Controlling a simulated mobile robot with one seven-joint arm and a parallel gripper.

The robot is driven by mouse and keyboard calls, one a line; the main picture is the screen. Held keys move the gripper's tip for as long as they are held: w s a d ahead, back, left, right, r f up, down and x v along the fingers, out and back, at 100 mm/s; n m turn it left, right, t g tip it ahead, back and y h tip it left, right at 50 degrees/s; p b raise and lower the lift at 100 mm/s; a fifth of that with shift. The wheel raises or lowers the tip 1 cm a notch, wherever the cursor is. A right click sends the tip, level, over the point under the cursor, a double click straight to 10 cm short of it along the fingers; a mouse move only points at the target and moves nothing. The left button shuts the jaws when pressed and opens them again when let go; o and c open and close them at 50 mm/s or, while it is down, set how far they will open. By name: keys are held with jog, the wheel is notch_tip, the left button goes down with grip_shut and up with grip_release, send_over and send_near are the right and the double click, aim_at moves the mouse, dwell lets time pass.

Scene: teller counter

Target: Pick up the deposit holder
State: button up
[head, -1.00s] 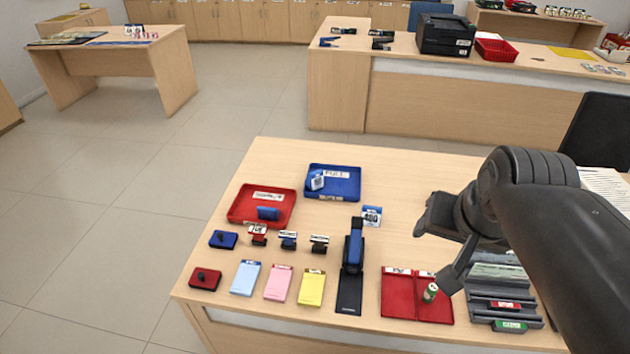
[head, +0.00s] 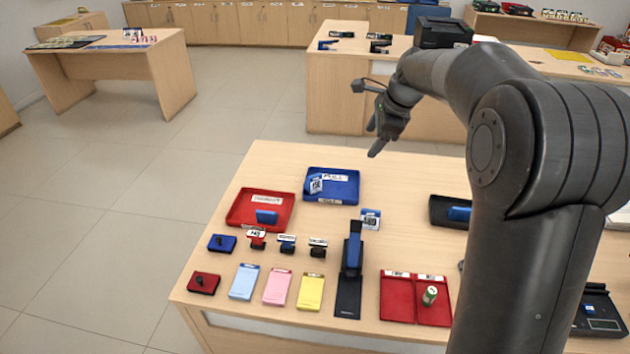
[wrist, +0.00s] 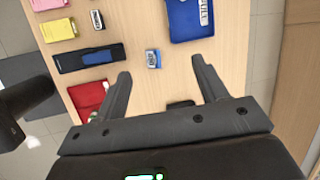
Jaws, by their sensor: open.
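I cannot tell which item is the deposit holder, as the labels are too small to read. One small blue piece with a white printed face (head: 370,218) stands on the counter behind the blue stapler (head: 354,250). In the wrist view this blue-and-white piece (wrist: 153,58) shows between the fingertips, farther down. Several small labelled stamps stand in a row, among them a red one (head: 256,238). My gripper (head: 374,140) is open and empty, raised above the counter's back edge; both fingers show in the wrist view (wrist: 160,66).
A red tray (head: 238,212) and a blue tray (head: 345,195) stand at the back left. Blue, pink and yellow pads (head: 311,291) lie in front. A red two-part tray (head: 398,298) holds a green roll (head: 429,295). A dark tray (head: 440,222) is partly hidden by my arm.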

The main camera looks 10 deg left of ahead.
jog(key=w+a+f+m+y, duration=0.1)
jog(key=w+a+f+m, duration=0.4)
jog(key=w+f, duration=0.45)
jog(key=m+g+y, duration=0.1)
jog(key=m+g, duration=0.1)
jog(key=m, duration=0.4)
send_near(316, 184)
jog(key=x, duration=0.9)
jog(key=shift+a+f, duration=0.15)
jog(key=shift+f, duration=0.05)
jog(key=shift+c, duration=0.3)
jog(key=c, duration=0.7)
jog(key=shift+r, duration=0.1)
